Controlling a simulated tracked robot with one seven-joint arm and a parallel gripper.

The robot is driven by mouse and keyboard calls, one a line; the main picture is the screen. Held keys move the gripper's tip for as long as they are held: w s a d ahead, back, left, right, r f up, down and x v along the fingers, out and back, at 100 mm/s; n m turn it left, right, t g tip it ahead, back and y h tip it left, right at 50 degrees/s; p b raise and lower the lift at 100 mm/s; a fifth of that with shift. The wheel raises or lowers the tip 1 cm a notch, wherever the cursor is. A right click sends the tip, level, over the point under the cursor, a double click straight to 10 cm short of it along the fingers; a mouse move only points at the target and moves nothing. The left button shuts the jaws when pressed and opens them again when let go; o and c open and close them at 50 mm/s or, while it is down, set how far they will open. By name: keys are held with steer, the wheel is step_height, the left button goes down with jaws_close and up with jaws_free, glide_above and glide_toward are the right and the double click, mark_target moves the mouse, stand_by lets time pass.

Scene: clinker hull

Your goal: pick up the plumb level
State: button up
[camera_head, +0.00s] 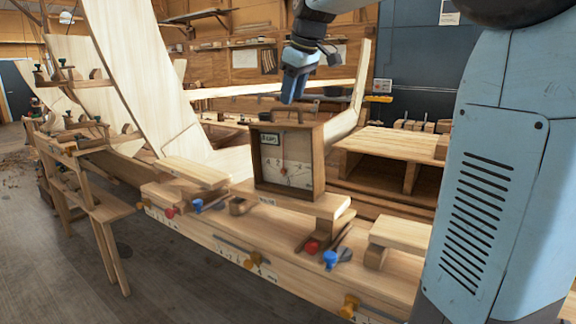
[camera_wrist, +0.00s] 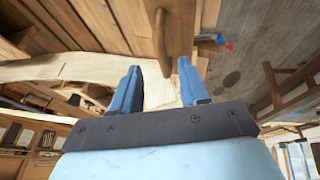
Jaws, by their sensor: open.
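The plumb level (camera_head: 290,160) is a wooden box with a pale scale face and a handle (camera_head: 281,112) on top. It stands upright on a raised wooden board in the middle of the head view. My gripper (camera_head: 292,100) is open and points down just above the box's top, close by the handle. In the wrist view, my open gripper (camera_wrist: 160,66) shows two blue fingers with nothing held between them. A rounded wooden bar, seemingly the handle (camera_wrist: 161,38), shows beyond the fingertips. From these views I cannot tell whether a finger touches it.
The board (camera_head: 310,204) rests on a long plank (camera_head: 225,235) with red, blue and orange knobbed clamps. A small block (camera_head: 398,235) lies to the right, and a slatted wooden stand (camera_head: 390,145) is behind. Tall hull planks (camera_head: 135,70) rise at the left. Open floor lies front left.

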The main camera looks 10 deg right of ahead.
mark_target(286, 110)
steer(key=shift+a+x, duration=0.15)
steer(key=shift+x, duration=1.35)
steer(key=shift+a+x, duration=0.15)
steer(key=shift+x, duration=1.3)
steer(key=shift+c, duration=0.2)
jaws_close()
